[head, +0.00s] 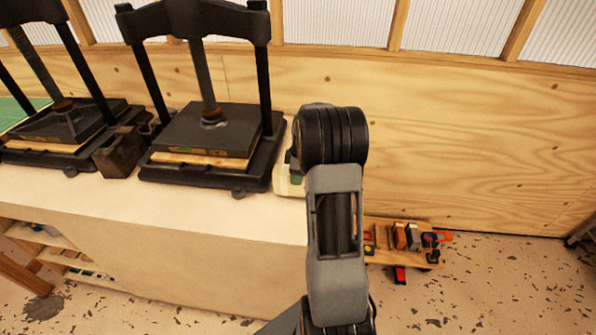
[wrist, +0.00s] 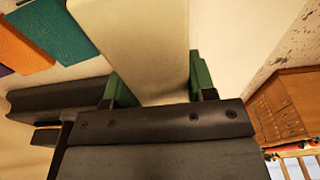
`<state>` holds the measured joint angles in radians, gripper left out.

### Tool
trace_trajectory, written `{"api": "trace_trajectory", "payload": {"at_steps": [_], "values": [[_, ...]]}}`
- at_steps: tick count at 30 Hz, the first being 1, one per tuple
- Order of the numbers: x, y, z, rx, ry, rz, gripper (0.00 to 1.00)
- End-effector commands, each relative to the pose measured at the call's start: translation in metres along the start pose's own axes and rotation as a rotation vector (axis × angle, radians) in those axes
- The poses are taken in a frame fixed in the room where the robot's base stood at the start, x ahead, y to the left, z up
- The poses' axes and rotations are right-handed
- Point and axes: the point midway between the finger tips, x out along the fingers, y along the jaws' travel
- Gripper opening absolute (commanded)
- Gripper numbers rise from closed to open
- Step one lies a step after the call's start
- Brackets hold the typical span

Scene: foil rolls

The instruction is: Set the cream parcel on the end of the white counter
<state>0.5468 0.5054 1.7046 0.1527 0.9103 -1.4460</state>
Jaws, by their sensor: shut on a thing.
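The cream parcel (wrist: 135,40) fills the upper middle of the wrist view, between the two green fingers of my gripper (wrist: 160,82). My gripper is shut on it. In the head view a small cream part of the parcel (head: 283,184) shows at the right end of the white counter (head: 190,208), with a bit of green finger beside it. My own wrist hides most of the parcel and gripper there. I cannot tell whether the parcel touches the counter top or is held just above it.
A black press (head: 207,130) stands on the counter just left of the parcel, and another press (head: 62,125) stands farther left. A dark block (head: 118,152) sits between them. A plywood wall (head: 450,140) is behind. A low wooden shelf with tools (head: 405,240) is right of the counter.

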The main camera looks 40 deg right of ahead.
Motion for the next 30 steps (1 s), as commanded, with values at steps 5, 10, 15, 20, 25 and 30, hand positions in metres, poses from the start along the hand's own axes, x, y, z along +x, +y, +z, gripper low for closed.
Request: {"api": "trace_trajectory", "payload": {"at_steps": [5, 10, 15, 20, 25, 30], "values": [[0.003, 0.0004, 0.0, -0.001, 0.001, 0.002, 0.03], [0.0026, 0.0004, -0.0001, 0.0, 0.001, 0.002, 0.03], [0.0029, 0.0004, 0.0, 0.0, 0.001, 0.002, 0.03], [0.0047, 0.0004, 0.0003, 0.0, 0.001, 0.002, 0.03], [0.0079, 0.0003, 0.0007, 0.0, 0.001, 0.002, 0.03], [0.0112, 0.0003, 0.0012, 0.0, 0.001, 0.002, 0.03]]}}
